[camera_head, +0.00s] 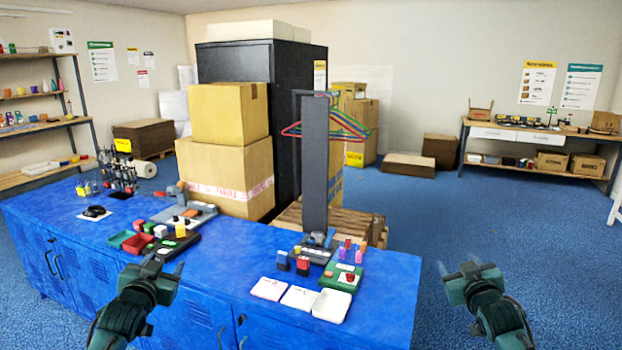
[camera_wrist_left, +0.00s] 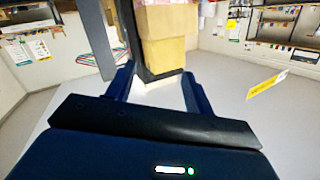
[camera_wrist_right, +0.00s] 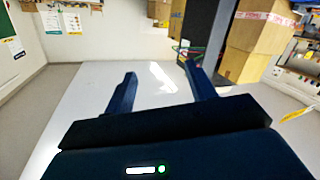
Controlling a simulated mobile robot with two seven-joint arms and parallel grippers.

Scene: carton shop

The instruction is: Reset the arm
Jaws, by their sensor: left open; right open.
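My left gripper (camera_head: 154,268) is raised in front of the blue cabinet's front edge, at the lower left of the head view. It is open and empty, and its two fingers stand apart in the left wrist view (camera_wrist_left: 158,88). My right gripper (camera_head: 467,268) is over the blue floor, to the right of the cabinet's right end. It is open and empty, with its fingers apart in the right wrist view (camera_wrist_right: 158,82). Neither gripper touches anything.
The blue cabinet (camera_head: 385,318) carries stamps, trays and white cards (camera_head: 299,298). A dark upright post (camera_head: 315,165) with coloured hangers (camera_head: 345,125) rises at its back. Stacked cartons (camera_head: 228,165) stand behind. The floor (camera_head: 560,270) on the right is clear.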

